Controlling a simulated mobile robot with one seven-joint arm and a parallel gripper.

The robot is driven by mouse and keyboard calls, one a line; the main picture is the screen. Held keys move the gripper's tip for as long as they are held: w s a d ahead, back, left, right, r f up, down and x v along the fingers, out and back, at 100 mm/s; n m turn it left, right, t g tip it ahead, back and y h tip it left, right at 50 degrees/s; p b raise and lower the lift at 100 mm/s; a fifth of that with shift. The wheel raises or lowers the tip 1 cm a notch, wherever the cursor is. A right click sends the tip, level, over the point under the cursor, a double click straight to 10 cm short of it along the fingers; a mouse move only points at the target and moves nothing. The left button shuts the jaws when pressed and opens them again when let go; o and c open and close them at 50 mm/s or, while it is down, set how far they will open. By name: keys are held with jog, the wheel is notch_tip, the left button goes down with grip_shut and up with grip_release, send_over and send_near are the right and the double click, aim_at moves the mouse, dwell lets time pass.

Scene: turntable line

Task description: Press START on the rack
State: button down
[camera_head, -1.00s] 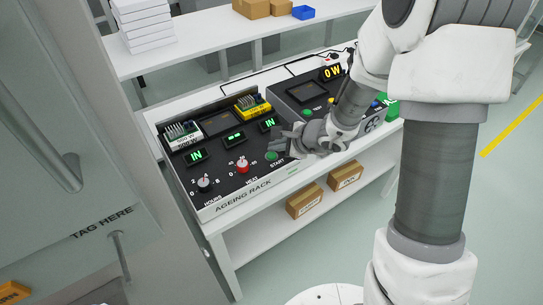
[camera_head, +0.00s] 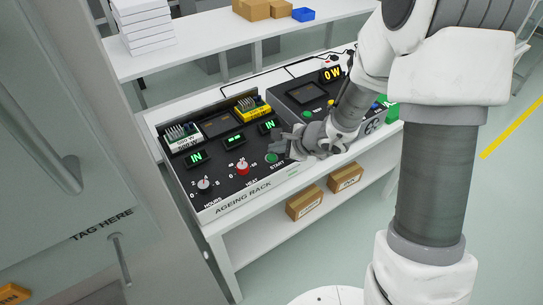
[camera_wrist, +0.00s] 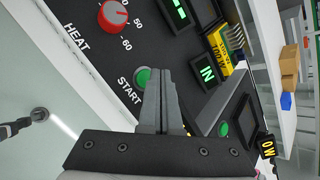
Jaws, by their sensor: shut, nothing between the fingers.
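The ageing rack (camera_head: 232,203) is a black-topped panel with a white front on a white bench. Its green START button (camera_head: 271,158) sits near the front edge, with the START label beside it. In the wrist view the START button (camera_wrist: 142,77) shows just left of my fingertips, partly behind them. My gripper (camera_head: 284,146) is over the rack's right part, next to the button; in the wrist view its two fingers (camera_wrist: 165,72) are together and empty. I cannot tell whether the fingertips touch the button.
Boards sit in white and yellow holders (camera_head: 248,112) behind, near lit IN displays. A second panel with a 0 W display (camera_head: 331,73) is at right. Cartons (camera_head: 304,203) lie below.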

aim_at(275, 159)
jog(key=shift+f, duration=0.1)
dwell(0.7)
jog(key=shift+f+b, duration=0.35)
jog(key=shift+b, duration=0.45)
jog(key=shift+f+b, duration=0.4)
jog(key=shift+b, duration=0.15)
dwell(0.4)
jog(key=shift+r, duration=0.1)
jog(key=shift+r+p, duration=0.45)
jog(key=shift+r, duration=0.3)
notch_tip(275, 159, up, 5)
jog(key=p, duration=0.3)
jog(key=shift+p, duration=0.3)
dwell(0.7)
